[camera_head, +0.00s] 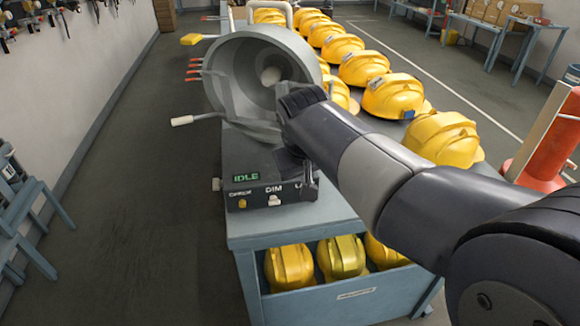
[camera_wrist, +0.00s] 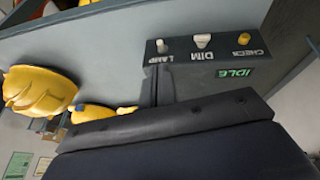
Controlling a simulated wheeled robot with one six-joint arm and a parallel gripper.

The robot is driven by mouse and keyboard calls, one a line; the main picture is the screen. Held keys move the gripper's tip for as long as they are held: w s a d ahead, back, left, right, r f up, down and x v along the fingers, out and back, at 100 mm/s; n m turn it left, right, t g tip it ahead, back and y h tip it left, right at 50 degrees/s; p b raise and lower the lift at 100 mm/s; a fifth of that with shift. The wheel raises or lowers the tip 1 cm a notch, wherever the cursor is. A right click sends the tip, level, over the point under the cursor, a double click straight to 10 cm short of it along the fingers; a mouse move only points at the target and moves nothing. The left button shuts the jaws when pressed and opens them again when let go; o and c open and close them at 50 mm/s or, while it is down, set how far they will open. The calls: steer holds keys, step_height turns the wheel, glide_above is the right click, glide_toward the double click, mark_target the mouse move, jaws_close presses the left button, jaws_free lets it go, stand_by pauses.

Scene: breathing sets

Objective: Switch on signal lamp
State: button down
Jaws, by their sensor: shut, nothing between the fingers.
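The signal lamp (camera_head: 262,75) is a large grey bowl-shaped reflector with a pale bulb inside. Below it is a dark control panel (camera_head: 258,192) with a green IDLE display (camera_head: 246,177). In the wrist view the panel appears upside down, with a yellow CHECK button (camera_wrist: 244,38), a white DIM control (camera_wrist: 202,41) and a small pale LAMP switch (camera_wrist: 162,46). My gripper (camera_head: 294,172) is shut and empty at the panel's right side, hiding the LAMP switch in the head view. In the wrist view its dark fingers (camera_wrist: 155,85) are close to the LAMP end; contact cannot be told.
Yellow helmets (camera_head: 394,96) line the grey bench to the right and behind. More helmets (camera_head: 341,257) sit on the shelf below. An orange cylinder (camera_head: 545,140) stands at right.

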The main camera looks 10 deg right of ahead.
steer(key=shift+w+a+r, duration=0.15)
steer(key=shift+w+r, duration=0.15)
steer(key=shift+w, duration=0.35)
steer(key=shift+f, duration=0.1)
steer(key=x, duration=1)
steer(key=shift+p, duration=0.3)
